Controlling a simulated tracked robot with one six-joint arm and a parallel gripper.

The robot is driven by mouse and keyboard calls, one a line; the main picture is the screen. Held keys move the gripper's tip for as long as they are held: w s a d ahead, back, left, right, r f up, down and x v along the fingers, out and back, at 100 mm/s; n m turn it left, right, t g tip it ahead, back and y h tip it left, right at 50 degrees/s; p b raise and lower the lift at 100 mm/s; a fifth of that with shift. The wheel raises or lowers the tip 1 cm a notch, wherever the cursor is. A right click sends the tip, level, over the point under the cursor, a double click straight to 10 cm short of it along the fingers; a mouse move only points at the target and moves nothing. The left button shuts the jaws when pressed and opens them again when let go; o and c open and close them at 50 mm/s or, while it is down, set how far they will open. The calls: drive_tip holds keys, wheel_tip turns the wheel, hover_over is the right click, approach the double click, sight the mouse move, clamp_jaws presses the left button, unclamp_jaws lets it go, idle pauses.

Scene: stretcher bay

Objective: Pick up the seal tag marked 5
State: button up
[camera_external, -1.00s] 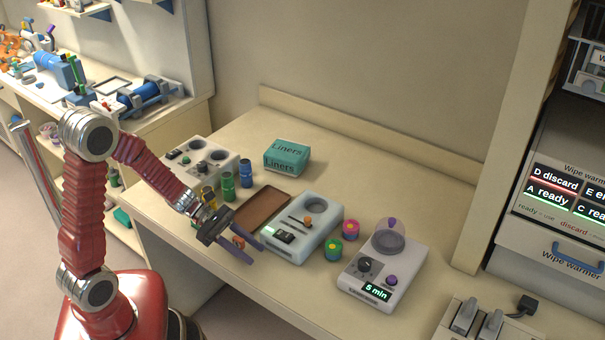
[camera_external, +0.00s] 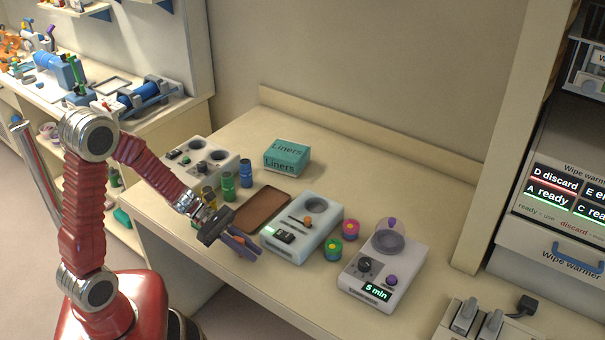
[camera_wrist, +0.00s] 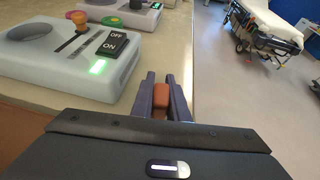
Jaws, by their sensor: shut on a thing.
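My gripper (camera_external: 243,246) is low at the front edge of the bench, left of the pale control box. In the wrist view its two dark fingers (camera_wrist: 160,84) are closed on a small orange-brown block-like piece (camera_wrist: 160,99), which sits between them. I can read no number on this piece, so I cannot tell whether it is the seal tag marked 5. In the external view the fingers mostly hide it.
The pale box (camera_external: 303,222) with an OFF/ON switch stands close to my gripper, with a brown tray (camera_external: 262,210) behind. Colored canisters (camera_external: 228,184) stand behind it. A timer device (camera_external: 362,290) reading 5 min is further right. Open floor (camera_wrist: 235,110) lies beyond the bench edge.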

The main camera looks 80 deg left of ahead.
clamp_jaws()
drive_tip(key=shift+r, duration=0.1)
wheel_tip(320, 180, up, 10)
idle(0.6)
idle(0.7)
